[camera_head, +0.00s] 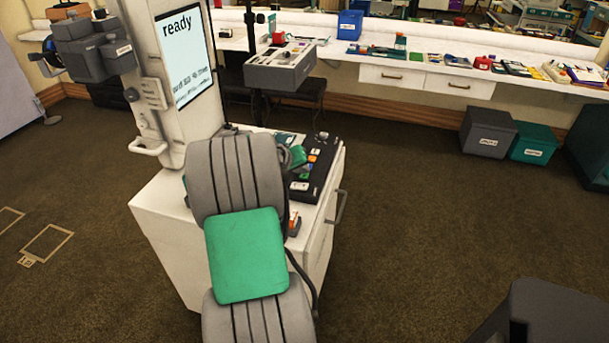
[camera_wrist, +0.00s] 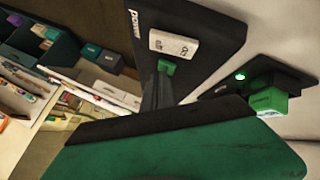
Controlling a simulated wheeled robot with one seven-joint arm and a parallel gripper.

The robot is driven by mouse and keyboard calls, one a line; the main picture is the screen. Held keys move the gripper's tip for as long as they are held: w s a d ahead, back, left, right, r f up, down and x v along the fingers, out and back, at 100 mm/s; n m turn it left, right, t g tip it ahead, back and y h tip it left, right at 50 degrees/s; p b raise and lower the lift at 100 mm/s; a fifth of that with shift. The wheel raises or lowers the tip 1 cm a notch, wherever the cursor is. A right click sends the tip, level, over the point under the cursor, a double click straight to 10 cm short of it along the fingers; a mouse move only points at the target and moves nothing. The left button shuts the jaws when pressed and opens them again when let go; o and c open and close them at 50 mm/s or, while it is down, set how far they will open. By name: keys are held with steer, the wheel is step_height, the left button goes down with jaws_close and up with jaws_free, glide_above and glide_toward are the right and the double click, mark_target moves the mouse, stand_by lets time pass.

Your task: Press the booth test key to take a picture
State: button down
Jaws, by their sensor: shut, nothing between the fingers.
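The booth screen (camera_head: 184,50) reads "ready" in large letters, with smaller text too small to read. A black control panel (camera_head: 322,181) with several coloured keys lies on the white cabinet, partly hidden behind my arm. In the wrist view the panel (camera_wrist: 205,22) carries the word "power", a white switch (camera_wrist: 173,43) and a small green key (camera_wrist: 166,67). My gripper (camera_wrist: 161,80) is shut and empty, its dark fingertips close to that green key; I cannot tell whether they touch. No label naming the test key is readable.
A dark plate with a lit green lamp (camera_wrist: 240,76) and a green block (camera_wrist: 268,102) is at right in the wrist view. The white cabinet (camera_head: 168,222) has a handle on its right. A long counter (camera_head: 420,65) holds props behind.

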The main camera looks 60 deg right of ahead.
mark_target(302, 176)
steer(key=shift+f, duration=0.2)
stand_by(0.3)
steer(key=shift+r+p, duration=0.45)
steer(key=shift+r, duration=0.4)
steer(key=shift+r+p, duration=1.7)
steer(key=shift+r, duration=0.9)
steer(key=shift+f, duration=0.1)
